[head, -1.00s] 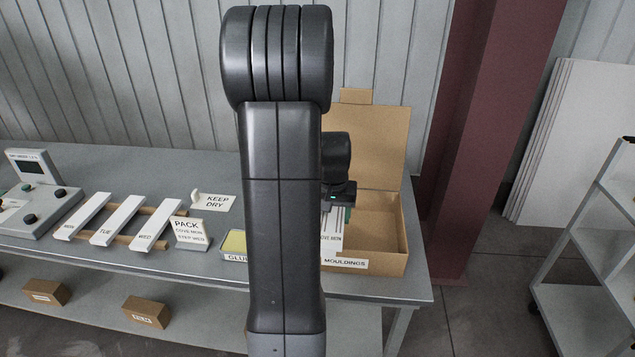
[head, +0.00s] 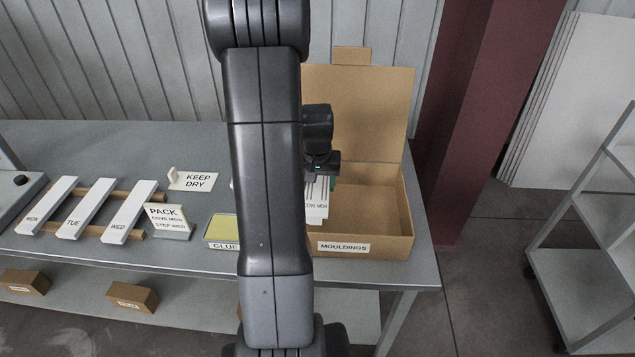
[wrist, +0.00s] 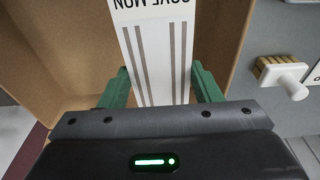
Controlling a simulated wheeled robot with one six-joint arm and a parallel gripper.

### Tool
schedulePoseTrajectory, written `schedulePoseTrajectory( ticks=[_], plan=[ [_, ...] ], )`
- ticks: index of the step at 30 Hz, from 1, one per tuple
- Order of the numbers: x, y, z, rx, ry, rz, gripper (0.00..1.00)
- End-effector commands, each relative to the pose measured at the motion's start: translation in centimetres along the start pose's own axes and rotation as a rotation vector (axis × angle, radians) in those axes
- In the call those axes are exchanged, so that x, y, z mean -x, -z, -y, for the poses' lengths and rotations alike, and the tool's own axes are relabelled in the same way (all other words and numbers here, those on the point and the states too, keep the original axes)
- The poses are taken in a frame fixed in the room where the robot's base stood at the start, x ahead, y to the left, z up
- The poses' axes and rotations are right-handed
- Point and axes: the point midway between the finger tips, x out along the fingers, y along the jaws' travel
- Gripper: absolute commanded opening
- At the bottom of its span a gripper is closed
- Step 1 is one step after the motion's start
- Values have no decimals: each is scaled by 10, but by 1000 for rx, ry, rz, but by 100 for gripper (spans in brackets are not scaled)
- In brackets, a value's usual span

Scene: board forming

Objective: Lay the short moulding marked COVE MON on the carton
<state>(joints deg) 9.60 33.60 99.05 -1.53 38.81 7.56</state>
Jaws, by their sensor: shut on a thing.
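The short white moulding marked COVE MON (head: 316,208) is in my gripper (head: 322,182), its lettered end toward the front of the bench. The open carton labelled MOULDINGS (head: 375,244) stands at the bench's right end, lid raised at the back. The moulding is over the carton's left part; its height above the floor of the carton is unclear. My arm hides the carton's left side in the head view.
Mouldings marked MON, TUE and WED (head: 128,212) lie on wooden strips at left. A PACK sign (head: 170,222), a KEEP DRY sign (head: 197,181) and a GLUE tray (head: 222,230) stand between. A maroon column (head: 480,120) rises just right of the bench.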

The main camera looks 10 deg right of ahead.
Motion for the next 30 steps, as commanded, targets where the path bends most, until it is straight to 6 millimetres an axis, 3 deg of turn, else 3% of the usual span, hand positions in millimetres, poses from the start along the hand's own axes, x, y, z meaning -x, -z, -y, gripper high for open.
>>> schedulePoseTrajectory(
  ticks=[24,30],
  plan=[
    [-71,-10,0,0,0,-1,22],
    [-79,-12,0,0,0,-1,22]
  ],
)
